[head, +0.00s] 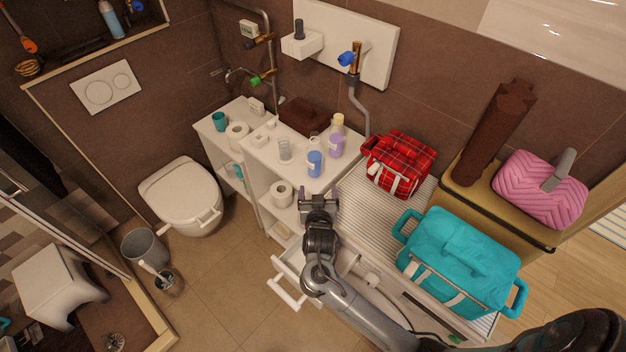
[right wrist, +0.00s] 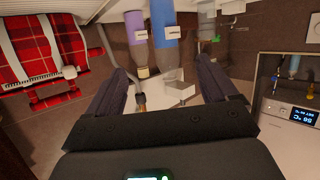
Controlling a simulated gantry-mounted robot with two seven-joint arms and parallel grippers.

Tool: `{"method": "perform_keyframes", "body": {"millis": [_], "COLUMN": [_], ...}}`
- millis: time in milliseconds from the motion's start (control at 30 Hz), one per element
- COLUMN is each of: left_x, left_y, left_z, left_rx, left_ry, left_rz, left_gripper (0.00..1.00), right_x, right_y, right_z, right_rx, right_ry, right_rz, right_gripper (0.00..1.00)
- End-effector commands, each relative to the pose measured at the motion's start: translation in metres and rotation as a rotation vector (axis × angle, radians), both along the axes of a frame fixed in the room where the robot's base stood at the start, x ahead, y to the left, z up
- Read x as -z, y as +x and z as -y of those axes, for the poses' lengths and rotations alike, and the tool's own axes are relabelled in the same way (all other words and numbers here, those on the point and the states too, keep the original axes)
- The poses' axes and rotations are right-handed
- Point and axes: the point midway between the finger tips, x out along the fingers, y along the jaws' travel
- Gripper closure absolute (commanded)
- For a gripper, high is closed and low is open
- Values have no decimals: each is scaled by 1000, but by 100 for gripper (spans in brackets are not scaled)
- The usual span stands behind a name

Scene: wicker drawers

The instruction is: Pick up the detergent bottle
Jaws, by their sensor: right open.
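Several bottles stand on the white counter (head: 260,160), and I cannot tell for sure which is the detergent. A blue bottle (head: 314,164) stands at the counter's front edge. A lilac bottle (head: 336,147) stands just behind it to the right. In the right wrist view, which looks upside down, the blue bottle (right wrist: 165,35) and the lilac bottle (right wrist: 136,35) show beyond the fingers. My right gripper (head: 319,194) is open and empty, in front of the counter and short of the blue bottle. In the right wrist view its fingers (right wrist: 168,78) are apart. My left gripper is not seen.
A clear cup (head: 284,149) stands left of the blue bottle, and a brown folded towel (head: 304,115) lies behind. A red plaid bag (head: 399,163) and a teal bag (head: 461,257) are to the right. Toilet rolls (head: 281,192) sit on the shelf below. An open drawer (head: 290,285) is beneath my arm.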

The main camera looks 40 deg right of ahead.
Motion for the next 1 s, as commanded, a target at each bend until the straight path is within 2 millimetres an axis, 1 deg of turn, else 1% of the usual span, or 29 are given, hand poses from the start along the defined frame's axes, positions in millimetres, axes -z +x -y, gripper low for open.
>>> {"method": "perform_keyframes", "body": {"millis": [33, 100, 200, 300, 400, 500, 667, 1000], "left_x": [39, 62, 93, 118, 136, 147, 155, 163], "left_y": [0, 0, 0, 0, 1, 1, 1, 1], "left_z": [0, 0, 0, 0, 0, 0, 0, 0], "left_rx": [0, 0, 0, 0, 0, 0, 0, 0], "left_ry": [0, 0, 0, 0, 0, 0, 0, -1], "left_rz": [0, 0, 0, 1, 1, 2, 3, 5], "left_gripper": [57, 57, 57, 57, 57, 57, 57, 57], "right_x": [24, 30, 35, 37, 36, 34, 30, 29], "right_y": [13, 26, 41, 53, 61, 66, 73, 99], "right_z": [2, 5, 8, 10, 10, 10, 15, 48], "right_rx": [32, 77, 131, 177, 211, 235, 255, 257], "right_ry": [-23, -56, -95, -128, -152, -170, -185, -188], "right_rz": [36, 79, 133, 176, 209, 231, 249, 251], "right_gripper": [14, 14, 14, 14, 14, 14, 14, 14]}}
